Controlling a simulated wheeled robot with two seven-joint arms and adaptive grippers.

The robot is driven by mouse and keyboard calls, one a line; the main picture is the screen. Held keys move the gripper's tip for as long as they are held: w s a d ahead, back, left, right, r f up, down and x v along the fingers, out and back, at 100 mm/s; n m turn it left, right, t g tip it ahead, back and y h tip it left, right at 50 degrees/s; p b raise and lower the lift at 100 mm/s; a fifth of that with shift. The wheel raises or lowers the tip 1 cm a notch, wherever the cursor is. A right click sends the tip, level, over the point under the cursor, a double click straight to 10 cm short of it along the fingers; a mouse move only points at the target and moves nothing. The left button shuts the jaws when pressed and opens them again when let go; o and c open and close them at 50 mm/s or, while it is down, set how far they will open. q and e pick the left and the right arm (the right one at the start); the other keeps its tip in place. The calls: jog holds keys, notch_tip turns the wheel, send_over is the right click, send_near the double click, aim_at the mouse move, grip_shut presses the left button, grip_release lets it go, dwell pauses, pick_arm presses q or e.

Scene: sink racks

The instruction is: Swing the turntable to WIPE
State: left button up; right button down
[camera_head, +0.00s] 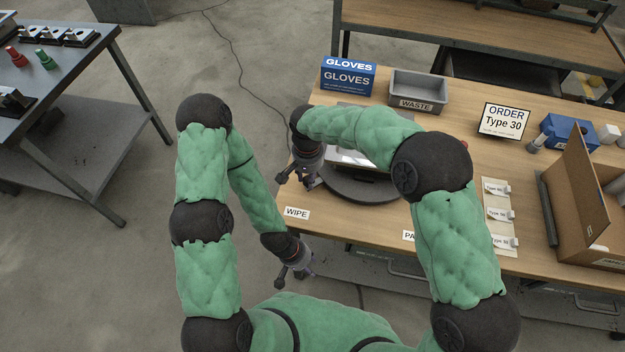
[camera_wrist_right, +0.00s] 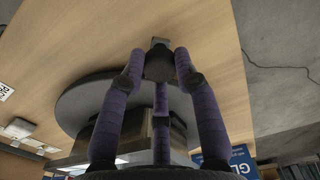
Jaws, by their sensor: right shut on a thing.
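The dark round turntable (camera_head: 360,188) sits on the wooden table, partly hidden under my right arm. A boxy grey thing (camera_wrist_right: 134,137) stands on it, and the disc also shows in the right wrist view (camera_wrist_right: 80,100). My right gripper (camera_head: 309,184) is at the disc's left edge. In the right wrist view its purple fingers (camera_wrist_right: 160,65) are closed together on a small grey handle (camera_wrist_right: 160,42), mostly hidden by the fingertips. The white WIPE label (camera_head: 297,212) lies at the table's front left corner. My left gripper (camera_head: 294,277) hangs off the front edge, fingers spread and empty.
A partly hidden label starting "PA" (camera_head: 408,236) lies at the front edge. Behind are a blue GLOVES box (camera_head: 348,78), a grey WASTE bin (camera_head: 418,90) and an ORDER sign (camera_head: 503,121). A cardboard box (camera_head: 575,190) stands right. Wood around the WIPE label is clear.

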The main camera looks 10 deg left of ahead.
jog(key=shift+w+a+r, duration=0.1)
jog(key=shift+w+a, duration=0.1)
jog(key=shift+w, duration=0.15)
jog(key=shift+w+m, duration=0.1)
jog(key=shift+m, duration=0.2)
jog(key=c, duration=1)
grip_release()
jog(key=shift+r, duration=0.1)
jog(key=shift+c, duration=0.2)
jog(key=shift+o, duration=0.7)
jog(key=shift+a, duration=0.1)
notch_tip(320, 180, up, 12)
